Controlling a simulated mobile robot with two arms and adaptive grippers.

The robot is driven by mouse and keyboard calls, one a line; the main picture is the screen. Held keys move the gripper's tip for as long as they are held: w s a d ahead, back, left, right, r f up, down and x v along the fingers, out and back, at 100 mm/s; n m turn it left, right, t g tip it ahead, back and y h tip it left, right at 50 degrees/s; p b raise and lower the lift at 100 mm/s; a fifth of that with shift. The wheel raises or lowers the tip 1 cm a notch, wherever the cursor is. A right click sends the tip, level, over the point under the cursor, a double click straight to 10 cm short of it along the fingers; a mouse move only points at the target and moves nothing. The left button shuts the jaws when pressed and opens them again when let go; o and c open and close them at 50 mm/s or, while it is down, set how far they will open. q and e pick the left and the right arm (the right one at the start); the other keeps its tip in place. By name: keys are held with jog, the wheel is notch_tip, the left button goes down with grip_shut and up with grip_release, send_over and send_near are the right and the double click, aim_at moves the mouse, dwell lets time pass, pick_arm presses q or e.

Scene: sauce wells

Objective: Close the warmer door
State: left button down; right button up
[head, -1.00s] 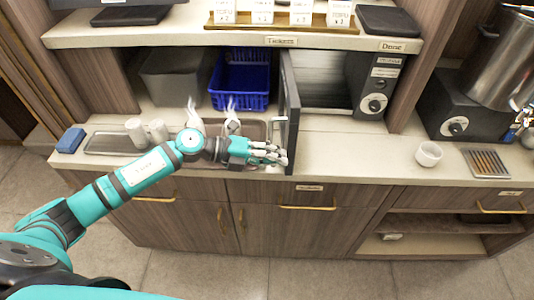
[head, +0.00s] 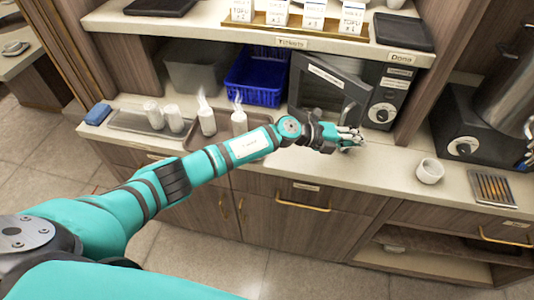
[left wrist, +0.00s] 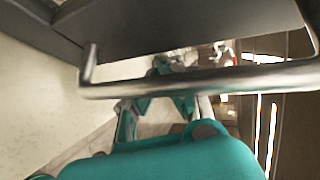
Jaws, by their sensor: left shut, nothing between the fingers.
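The warmer (head: 388,97) is a dark box with a control panel and knob under the shelf. Its dark door (head: 325,80), labelled and hinged at the left, slants outward, partly open with its free edge near the panel. The door's metal handle (head: 349,110) shows near that edge. My left gripper (head: 350,138) is shut and empty, just in front of the door's lower right part; I cannot tell whether it touches. In the left wrist view, the handle bar (left wrist: 200,80) crosses close ahead, below the dark door face (left wrist: 190,25). My right gripper is not in view.
Steaming white cups (head: 207,115) stand on a brown tray (head: 222,140) left of the door, near my forearm. A blue basket (head: 255,78) and grey bin (head: 195,72) stand behind. A white bowl (head: 429,171) sits on the counter to the right.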

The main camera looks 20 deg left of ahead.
pick_arm(q)
jog(key=shift+w+d+f+n+t+y+b, duration=0.1)
jog(key=shift+w+d+n+t+y+b, duration=0.4)
jog(key=shift+w, duration=1.55)
jog(key=shift+w+d+r+n+t+y+b, duration=0.1)
jog(key=shift+w+d+n+t+y, duration=0.45)
jog(key=shift+w, duration=1.5)
jog(key=shift+w+d+f+n+t+y+b, duration=0.25)
jog(key=shift+w+n+t+y, duration=0.55)
jog(key=shift+w, duration=1.25)
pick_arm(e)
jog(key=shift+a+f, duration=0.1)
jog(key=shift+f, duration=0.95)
pick_arm(q)
jog(key=shift+s+a+r, duration=0.1)
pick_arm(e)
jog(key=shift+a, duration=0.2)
pick_arm(q)
jog(key=shift+s, duration=0.1)
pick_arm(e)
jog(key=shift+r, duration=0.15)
